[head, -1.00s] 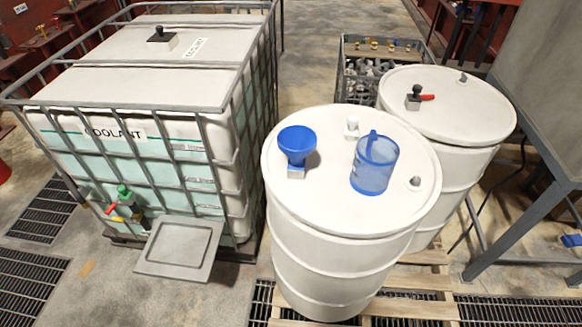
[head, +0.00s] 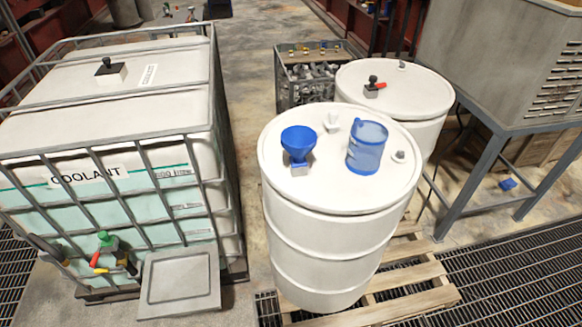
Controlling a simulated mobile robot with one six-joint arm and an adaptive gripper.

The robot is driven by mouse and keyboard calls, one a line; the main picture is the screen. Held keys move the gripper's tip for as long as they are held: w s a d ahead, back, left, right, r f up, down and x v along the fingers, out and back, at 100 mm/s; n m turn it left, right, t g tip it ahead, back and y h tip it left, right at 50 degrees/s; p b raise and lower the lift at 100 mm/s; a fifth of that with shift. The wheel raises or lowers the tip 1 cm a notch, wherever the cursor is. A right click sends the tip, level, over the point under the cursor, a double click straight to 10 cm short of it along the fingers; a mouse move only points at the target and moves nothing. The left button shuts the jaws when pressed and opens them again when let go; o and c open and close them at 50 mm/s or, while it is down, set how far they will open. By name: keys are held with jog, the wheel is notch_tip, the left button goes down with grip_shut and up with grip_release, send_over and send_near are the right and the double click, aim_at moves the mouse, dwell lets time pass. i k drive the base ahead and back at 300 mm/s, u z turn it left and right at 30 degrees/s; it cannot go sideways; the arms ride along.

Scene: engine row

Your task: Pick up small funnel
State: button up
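The small funnel (head: 298,141) is blue, with a wide round mouth facing up. It sits upright at a small grey block (head: 300,169) on the lid of the front white drum (head: 335,190). Whether its spout goes into the block or only rests on it, I cannot tell. A translucent blue measuring jug (head: 367,149) stands on the same lid to the right of the funnel, apart from it. My gripper is not in view.
A caged coolant tank (head: 110,150) stands left, with a grey tray (head: 180,283) at its front. A second white drum (head: 398,95) is behind the front one. A wire crate (head: 290,92) of parts stands behind. A wooden pallet (head: 420,285) lies below. A grey metal stand (head: 490,190) is right.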

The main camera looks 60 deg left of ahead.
aim_at(298, 141)
jog(key=k, duration=1.45)
jog(key=z, duration=1.7)
jog(key=k, duration=0.1)
jog(key=u, duration=4.05)
jog(key=i, duration=0.55)
jog(key=z, duration=0.05)
